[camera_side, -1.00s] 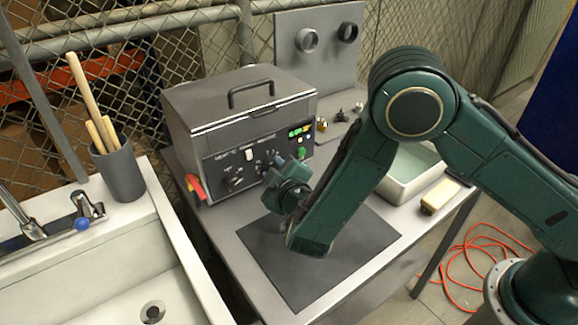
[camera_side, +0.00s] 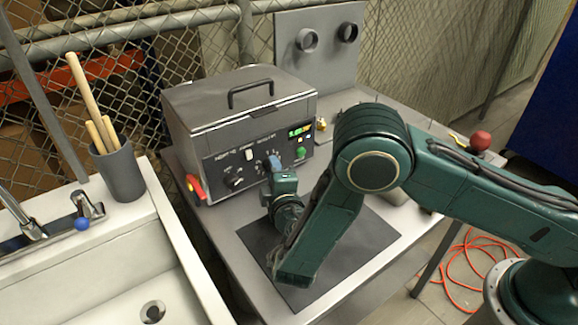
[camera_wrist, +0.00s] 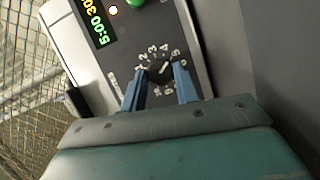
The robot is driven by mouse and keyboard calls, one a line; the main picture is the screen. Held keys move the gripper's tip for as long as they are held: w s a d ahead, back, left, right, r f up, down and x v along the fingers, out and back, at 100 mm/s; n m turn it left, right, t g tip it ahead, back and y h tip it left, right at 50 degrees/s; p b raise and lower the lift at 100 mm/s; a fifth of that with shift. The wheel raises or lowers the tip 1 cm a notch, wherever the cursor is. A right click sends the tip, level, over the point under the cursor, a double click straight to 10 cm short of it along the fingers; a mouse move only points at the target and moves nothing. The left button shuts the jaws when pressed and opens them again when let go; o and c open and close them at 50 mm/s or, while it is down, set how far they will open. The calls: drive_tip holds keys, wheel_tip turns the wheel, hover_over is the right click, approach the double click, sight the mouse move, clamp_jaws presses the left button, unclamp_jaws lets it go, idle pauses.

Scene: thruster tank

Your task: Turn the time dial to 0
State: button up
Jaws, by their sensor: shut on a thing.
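The time dial (camera_wrist: 159,72) is a black round knob with white numbers around it on the tank's dark front panel. In the wrist view the two blue fingers of my gripper (camera_wrist: 158,78) stand on either side of it, closed on it. A pale mark shows on the knob, but I cannot tell exactly which number it points to. In the side view my gripper (camera_side: 275,163) reaches the right part of the panel on the grey tank (camera_side: 240,110) and hides the dial. A lit display (camera_wrist: 100,24) with green and yellow digits is beside the dial.
Another black knob (camera_side: 234,183) and a white switch (camera_side: 250,155) sit to the left on the panel. A green button (camera_side: 301,152) is to the right. A red-handled thing (camera_side: 195,187) stands at the tank's left corner. A dark mat (camera_side: 340,255) lies in front.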

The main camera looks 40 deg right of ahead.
drive_tip(key=shift+n, duration=0.3)
drive_tip(key=o, duration=1)
drive_tip(key=shift+a, duration=0.1)
drive_tip(key=shift+v, duration=0.85)
drive_tip(key=shift+s+a+r, duration=0.1)
drive_tip(key=shift+s+r, duration=0.1)
drive_tip(key=shift+r, duration=0.95)
drive_tip(key=shift+s+r, duration=0.2)
drive_tip(key=shift+r, duration=1)
drive_tip(key=shift+s+a+r, duration=0.1)
drive_tip(key=shift+s+r, duration=0.1)
drive_tip(key=shift+r, duration=0.95)
